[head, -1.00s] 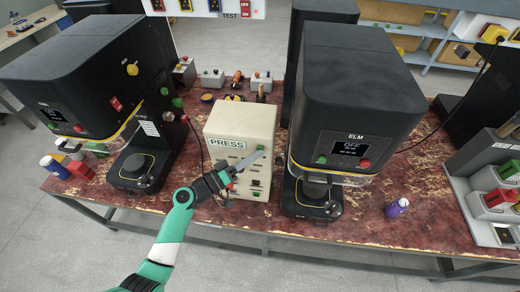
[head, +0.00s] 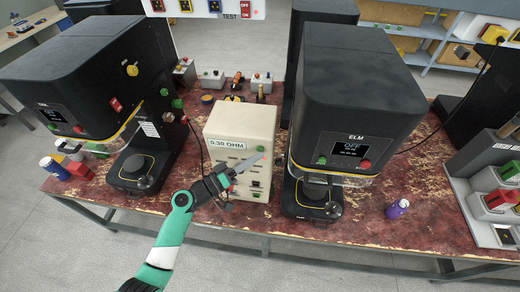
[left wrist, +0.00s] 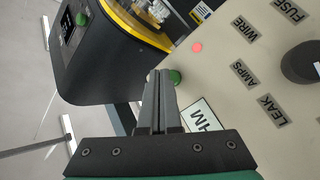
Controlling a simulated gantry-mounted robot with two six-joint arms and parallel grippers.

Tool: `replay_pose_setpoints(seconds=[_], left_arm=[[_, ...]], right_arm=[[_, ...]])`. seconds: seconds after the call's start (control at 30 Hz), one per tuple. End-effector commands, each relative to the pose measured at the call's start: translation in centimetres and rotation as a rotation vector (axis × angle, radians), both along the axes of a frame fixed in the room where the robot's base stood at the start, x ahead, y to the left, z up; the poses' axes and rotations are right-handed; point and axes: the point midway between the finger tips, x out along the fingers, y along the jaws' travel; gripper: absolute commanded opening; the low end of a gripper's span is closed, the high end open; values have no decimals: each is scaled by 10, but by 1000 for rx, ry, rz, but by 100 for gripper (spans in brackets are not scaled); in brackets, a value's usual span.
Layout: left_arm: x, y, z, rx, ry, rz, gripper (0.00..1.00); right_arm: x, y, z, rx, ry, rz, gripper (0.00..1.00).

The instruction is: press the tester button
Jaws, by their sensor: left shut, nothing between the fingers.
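The tester is a cream box (head: 237,129) on the worn red bench, between two black machines. Its display (head: 226,144) reads 0.30 OHM. A green button (head: 261,148) sits at the upper right of its front face. My left gripper (head: 261,156) is shut and empty, its tips just below the button in the head view. In the left wrist view the shut fingers (left wrist: 160,73) point beside the green button (left wrist: 176,77), partly overlapping its edge. I cannot tell whether they touch it. My right gripper is not in view.
The left black machine (head: 85,60) and the ELM machine (head: 350,80) flank the tester closely. A purple can (head: 397,208) stands on the bench at right. Small button boxes (head: 212,78) and tools lie behind the tester. The floor in front is open.

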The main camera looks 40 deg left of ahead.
Motion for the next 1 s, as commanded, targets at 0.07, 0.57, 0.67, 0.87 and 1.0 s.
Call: replay_pose_setpoints(seconds=[0.07,0.57,0.67,0.87,1.0], left_arm=[[-3,-3,1,0,-1,-1,0],[-14,-11,0,-1,1,-1,0],[-22,-17,1,-1,1,-1,0],[-38,-29,0,-1,1,-2,0],[-44,-33,0,-1,0,-1,0]], right_arm=[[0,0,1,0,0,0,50],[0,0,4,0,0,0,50],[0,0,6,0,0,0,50],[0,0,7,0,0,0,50],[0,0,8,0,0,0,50]])
